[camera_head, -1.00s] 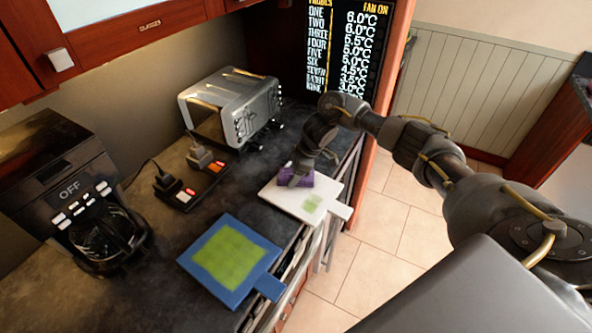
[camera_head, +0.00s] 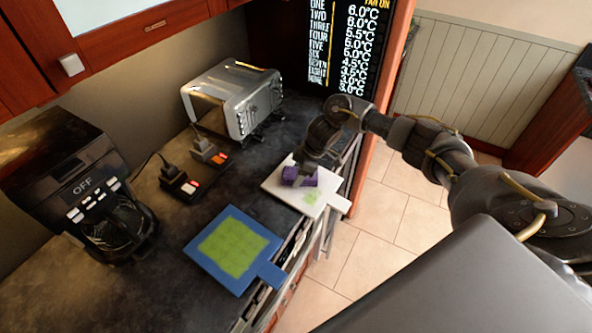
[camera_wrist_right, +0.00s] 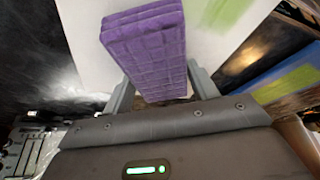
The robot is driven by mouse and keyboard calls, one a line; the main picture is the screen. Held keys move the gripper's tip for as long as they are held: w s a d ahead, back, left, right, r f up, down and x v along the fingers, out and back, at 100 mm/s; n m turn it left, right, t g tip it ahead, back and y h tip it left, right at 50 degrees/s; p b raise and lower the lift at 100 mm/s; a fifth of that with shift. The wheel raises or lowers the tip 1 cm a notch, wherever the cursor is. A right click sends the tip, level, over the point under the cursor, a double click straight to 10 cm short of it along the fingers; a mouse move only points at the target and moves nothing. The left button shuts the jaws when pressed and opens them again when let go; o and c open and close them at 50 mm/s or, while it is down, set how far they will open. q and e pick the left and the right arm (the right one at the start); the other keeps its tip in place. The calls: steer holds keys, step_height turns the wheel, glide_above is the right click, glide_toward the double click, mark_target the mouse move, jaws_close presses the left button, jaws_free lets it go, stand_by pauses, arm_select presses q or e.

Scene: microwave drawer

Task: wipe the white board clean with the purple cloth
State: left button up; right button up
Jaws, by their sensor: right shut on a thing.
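The white board (camera_head: 328,201) lies on the dark counter near its front edge, with its handle pointing right. A light green patch (camera_head: 311,197) shows on it near the handle side. It also shows as a green smear in the right wrist view (camera_wrist_right: 222,12). The purple cloth (camera_head: 299,176) is a thick folded block on the board, and it fills the upper middle of the right wrist view (camera_wrist_right: 147,50). My right gripper (camera_wrist_right: 155,85) is shut on the cloth, with a finger at each side. The left gripper does not show.
A blue board (camera_head: 273,272) with a green patch lies left of the white board. A coffee maker (camera_head: 75,185), a toaster (camera_head: 235,100) and a power strip with plugs (camera_head: 195,180) stand behind. The counter's front edge runs close to both boards.

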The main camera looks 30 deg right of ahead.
mark_target(310, 179)
steer(key=shift+s+d+p, duration=0.2)
steer(key=shift+s+p, duration=0.5)
steer(key=shift+p, duration=0.05)
steer(key=shift+s+d, duration=0.2)
steer(key=shift+s, duration=0.1)
steer(key=shift+s+d+p, duration=0.35)
steer(key=shift+s+p, duration=0.3)
steer(key=shift+s, duration=0.1)
steer(key=shift+s+d+f, duration=0.15)
steer(key=shift+s, duration=0.1)
